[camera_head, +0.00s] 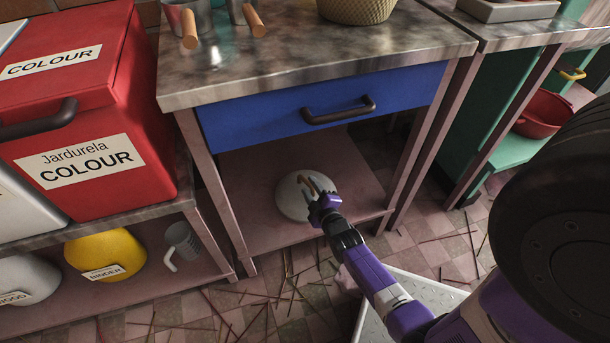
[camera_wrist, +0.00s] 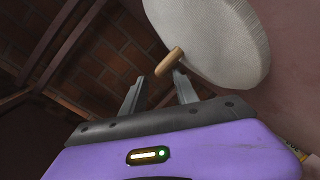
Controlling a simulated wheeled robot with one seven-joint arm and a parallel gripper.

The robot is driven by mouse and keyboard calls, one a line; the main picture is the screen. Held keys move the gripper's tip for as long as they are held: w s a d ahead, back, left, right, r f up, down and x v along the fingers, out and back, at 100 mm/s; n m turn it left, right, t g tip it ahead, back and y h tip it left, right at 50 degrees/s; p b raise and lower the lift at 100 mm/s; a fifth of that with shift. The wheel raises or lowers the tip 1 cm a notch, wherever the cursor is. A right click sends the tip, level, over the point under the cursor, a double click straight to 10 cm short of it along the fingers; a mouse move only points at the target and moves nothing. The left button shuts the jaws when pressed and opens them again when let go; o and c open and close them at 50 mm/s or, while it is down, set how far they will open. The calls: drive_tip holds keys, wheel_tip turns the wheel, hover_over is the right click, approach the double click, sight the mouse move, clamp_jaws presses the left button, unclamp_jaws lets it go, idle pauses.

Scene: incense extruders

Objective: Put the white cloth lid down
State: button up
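The white cloth lid (camera_head: 290,200) is a round, pale disc at the lower shelf under the blue drawer. In the wrist view it shows as a woven white disc (camera_wrist: 222,35) with a short wooden handle (camera_wrist: 170,62). My gripper (camera_head: 314,184) reaches in over the lid's right side. In the wrist view the fingers (camera_wrist: 159,76) are spread, with the handle at their tips. A gap shows between the left finger and the handle; the handle looks close to the right finger, and contact cannot be told. The lid's underside is hidden.
The lower shelf (camera_head: 245,225) is otherwise bare, between table legs. The blue drawer (camera_head: 260,118) is closed above my gripper. A red bin (camera_head: 100,110), a yellow tub (camera_head: 108,252) and a grey jug (camera_head: 183,240) stand left. Incense sticks litter the tiled floor.

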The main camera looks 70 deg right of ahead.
drive_tip(key=p+v, duration=0.1)
drive_tip(key=v, duration=0.3)
drive_tip(key=shift+s+a+r, duration=0.1)
drive_tip(key=shift+s+a, duration=0.05)
drive_tip(key=shift+a, duration=0.05)
drive_tip(key=s+a+r+t+y, duration=0.2)
drive_tip(key=s+a+r, duration=0.15)
drive_tip(key=a, duration=0.55)
drive_tip(key=s+a+r+t+y, duration=0.1)
drive_tip(key=s+a+r+y, duration=0.2)
drive_tip(key=a, duration=0.7)
drive_tip(key=s+a+r+m+y, duration=0.1)
drive_tip(key=s+a+r+y, duration=0.2)
drive_tip(key=a+r, duration=0.4)
drive_tip(key=s+a+r+m+t+y, duration=0.1)
drive_tip(key=s+a+r+y, duration=0.2)
drive_tip(key=a+r, duration=0.4)
wheel_tip(320, 180, up, 7)
drive_tip(key=shift+s+a+r, duration=0.15)
drive_tip(key=shift+s+a, duration=0.05)
drive_tip(key=shift+s, duration=0.25)
